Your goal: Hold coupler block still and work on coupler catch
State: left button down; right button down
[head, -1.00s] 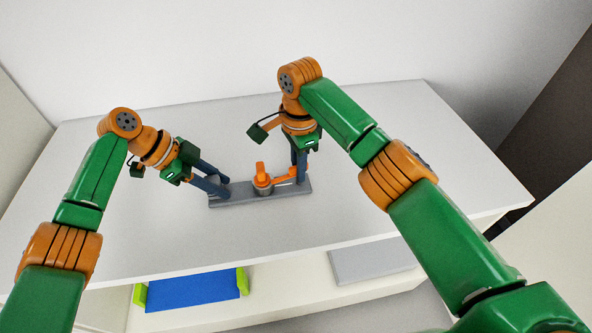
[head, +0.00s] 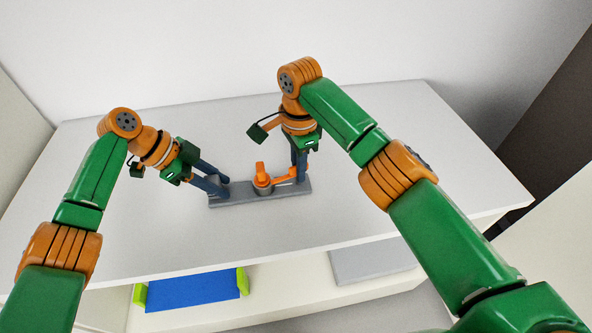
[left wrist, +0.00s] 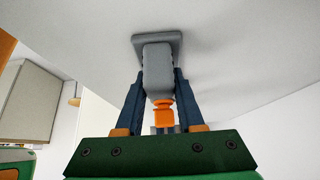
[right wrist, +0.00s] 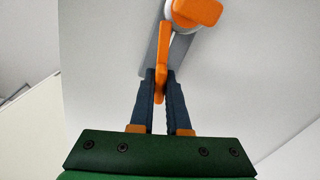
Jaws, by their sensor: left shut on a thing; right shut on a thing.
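The coupler block (head: 238,200) is a grey bar lying on the white table, with a raised grey end on the left. My left gripper (head: 222,188) is shut on that raised end, which shows between its fingers in the left wrist view (left wrist: 157,70). The coupler catch (head: 284,179) is an orange lever running right from a round grey post with an upright orange part (head: 260,169). My right gripper (head: 301,176) is shut on the lever's outer end, and the right wrist view shows the orange lever (right wrist: 163,62) between its fingers. The gripped surfaces are partly hidden by the fingers.
The white tabletop (head: 400,170) is clear around the block. Below the table's front edge, a shelf holds a blue item with green ends (head: 195,290) and a flat grey panel (head: 370,262). A white wall stands behind.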

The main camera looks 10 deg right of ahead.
dwell(0.4)
jog(key=m, duration=0.3)
jog(key=c, duration=1)
grip_release()
jog(key=shift+o, duration=0.2)
jog(key=shift+r, duration=2.45)
